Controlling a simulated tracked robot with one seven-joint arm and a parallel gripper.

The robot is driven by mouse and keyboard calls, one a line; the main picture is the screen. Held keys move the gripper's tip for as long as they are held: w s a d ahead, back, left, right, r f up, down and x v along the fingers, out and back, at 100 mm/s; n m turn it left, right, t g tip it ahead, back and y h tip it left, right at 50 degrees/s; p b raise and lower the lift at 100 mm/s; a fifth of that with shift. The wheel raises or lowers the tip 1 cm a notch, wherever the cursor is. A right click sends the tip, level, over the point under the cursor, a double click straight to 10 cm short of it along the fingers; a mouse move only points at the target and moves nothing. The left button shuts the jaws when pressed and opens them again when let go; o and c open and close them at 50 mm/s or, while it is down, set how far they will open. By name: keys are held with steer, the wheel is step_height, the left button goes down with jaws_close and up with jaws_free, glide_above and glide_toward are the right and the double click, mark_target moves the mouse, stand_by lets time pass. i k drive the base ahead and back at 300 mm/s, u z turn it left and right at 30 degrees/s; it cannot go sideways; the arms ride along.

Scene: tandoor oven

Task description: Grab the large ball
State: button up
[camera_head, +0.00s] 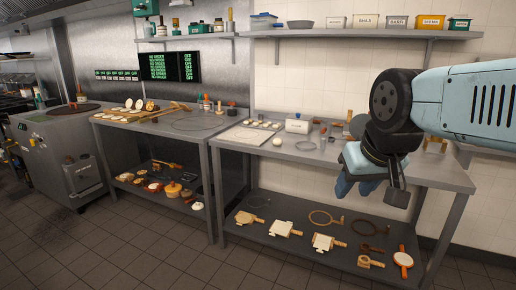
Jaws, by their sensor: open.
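A white ball (277,141), larger than the pale balls in the tray behind it, sits on the right steel table (235,138) near its front edge. It looks like dough. My gripper (357,189) hangs from my light-blue arm on the right, in front of the table's right part. It is to the right of the ball, well apart from it. Its jaws are open, and I see nothing held in them. My arm and gripper hide part of the tabletop behind them.
A tray of small balls (262,124), a white box (298,126) and a small dark round item (305,146) are near the ball. Paddle-shaped tools (286,229) lie on the lower shelf. A wall shelf (345,33) runs above. The tiled floor in front is clear.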

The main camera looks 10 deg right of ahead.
mark_target(277, 142)
steer(key=u, duration=1.45)
steer(key=i, duration=0.1)
steer(key=z, duration=3.2)
steer(key=i, duration=2.05)
steer(key=u, duration=2.55)
